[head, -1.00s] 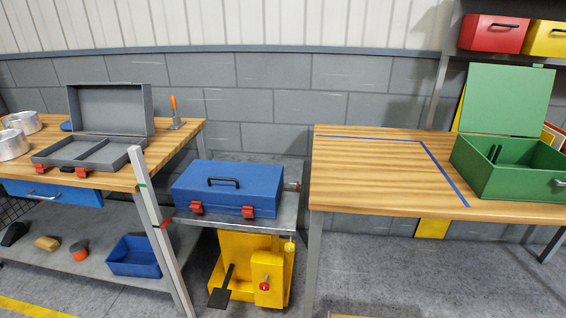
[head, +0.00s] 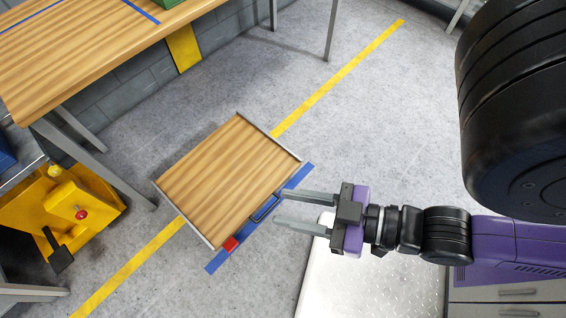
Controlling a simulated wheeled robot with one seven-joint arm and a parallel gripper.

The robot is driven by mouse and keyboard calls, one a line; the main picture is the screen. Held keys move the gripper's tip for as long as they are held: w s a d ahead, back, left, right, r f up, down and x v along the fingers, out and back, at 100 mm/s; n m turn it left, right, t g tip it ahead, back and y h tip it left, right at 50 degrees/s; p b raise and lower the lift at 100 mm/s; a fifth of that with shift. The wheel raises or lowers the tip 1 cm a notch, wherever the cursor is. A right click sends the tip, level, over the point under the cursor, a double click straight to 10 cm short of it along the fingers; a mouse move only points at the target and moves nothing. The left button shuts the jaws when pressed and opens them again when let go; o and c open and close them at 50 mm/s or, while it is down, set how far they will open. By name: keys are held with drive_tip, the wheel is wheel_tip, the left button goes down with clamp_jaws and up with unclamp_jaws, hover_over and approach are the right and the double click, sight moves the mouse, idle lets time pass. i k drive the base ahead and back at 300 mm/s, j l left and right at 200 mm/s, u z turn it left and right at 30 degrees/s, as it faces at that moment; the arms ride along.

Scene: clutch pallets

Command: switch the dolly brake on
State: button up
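A low wooden platform (head: 225,172) with a thin grey rim rests near the floor in the middle of the head view; I take it for the dolly. A small red block (head: 230,244), perhaps its brake pedal, sits at its near corner. A dark bar handle (head: 265,208) is on the same edge. My gripper (head: 278,207) reaches in from the right. Its two grey fingers are apart with nothing between them. The fingertips overlap the handle area in the picture, to the right of the red block; I cannot tell their height above it.
A wooden workbench (head: 75,65) stands at the upper left. A yellow unit (head: 65,208) with a red knob and dark pedal stands at the left. A yellow floor line (head: 335,80) and blue strip (head: 298,180) mark the floor. Open floor lies beyond the platform.

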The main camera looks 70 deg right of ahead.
sight(230, 245)
drive_tip(key=k+l+z, duration=0.2)
drive_tip(key=k, duration=0.35)
drive_tip(key=k+l+z, duration=0.15)
drive_tip(key=k+l, duration=0.25)
drive_tip(key=k, duration=0.15)
